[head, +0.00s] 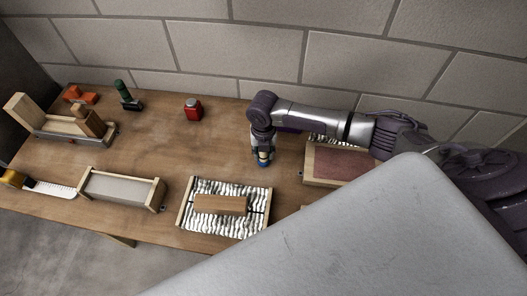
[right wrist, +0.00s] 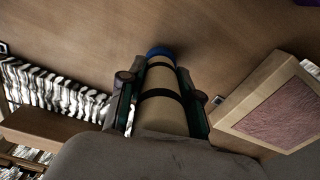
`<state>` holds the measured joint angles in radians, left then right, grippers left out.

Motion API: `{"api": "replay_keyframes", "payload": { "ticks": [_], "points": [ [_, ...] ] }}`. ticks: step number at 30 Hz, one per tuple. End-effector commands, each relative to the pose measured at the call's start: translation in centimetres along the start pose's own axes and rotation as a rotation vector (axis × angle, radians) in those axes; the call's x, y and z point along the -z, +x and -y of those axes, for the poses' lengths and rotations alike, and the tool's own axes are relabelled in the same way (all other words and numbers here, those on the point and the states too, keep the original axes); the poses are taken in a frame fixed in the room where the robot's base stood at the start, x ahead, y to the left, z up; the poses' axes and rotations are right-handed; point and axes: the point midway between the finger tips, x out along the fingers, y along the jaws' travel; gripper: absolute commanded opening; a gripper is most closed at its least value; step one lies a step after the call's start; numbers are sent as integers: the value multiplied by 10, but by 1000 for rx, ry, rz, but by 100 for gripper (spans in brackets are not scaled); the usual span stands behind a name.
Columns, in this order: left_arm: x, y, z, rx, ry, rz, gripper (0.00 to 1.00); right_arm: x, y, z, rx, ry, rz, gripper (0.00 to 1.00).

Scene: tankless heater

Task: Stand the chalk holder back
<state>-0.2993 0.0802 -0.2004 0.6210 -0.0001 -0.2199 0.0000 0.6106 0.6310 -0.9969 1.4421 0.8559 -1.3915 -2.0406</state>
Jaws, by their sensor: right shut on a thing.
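My right gripper (head: 262,143) is over the middle of the wooden table, pointing down. It is shut on a pale cylinder with dark bands and a blue end, which I take to be the chalk holder (head: 263,160). In the right wrist view the chalk holder (right wrist: 163,92) lies between the two fingers, its blue end farthest from the camera, toward the table. I cannot tell whether the blue end touches the table. The gripper hides much of it in the head view. My left gripper is not in view.
Right of the gripper is a wooden box with a reddish top (head: 340,165). In front is a striped tray (head: 187,215) with a wooden block (head: 220,205). A grey-topped block (head: 120,188), red jar (head: 193,109) and green-handled tool (head: 125,95) stand left. Table between is clear.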

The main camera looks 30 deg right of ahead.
Motion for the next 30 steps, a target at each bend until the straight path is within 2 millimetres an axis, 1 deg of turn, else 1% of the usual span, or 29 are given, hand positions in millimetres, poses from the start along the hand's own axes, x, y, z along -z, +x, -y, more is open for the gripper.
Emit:
{"api": "replay_keyframes", "payload": {
  "ticks": [25, 26, 30],
  "points": [
    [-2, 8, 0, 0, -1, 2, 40, 0, 12, 0, -1, 0, 0, 0],
    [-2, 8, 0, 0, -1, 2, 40, 0, 11, 0, -1, 0, 0, 37],
    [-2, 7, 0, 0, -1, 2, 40, 0, 11, 0, -1, 0, 0, 60]
  ]
}}
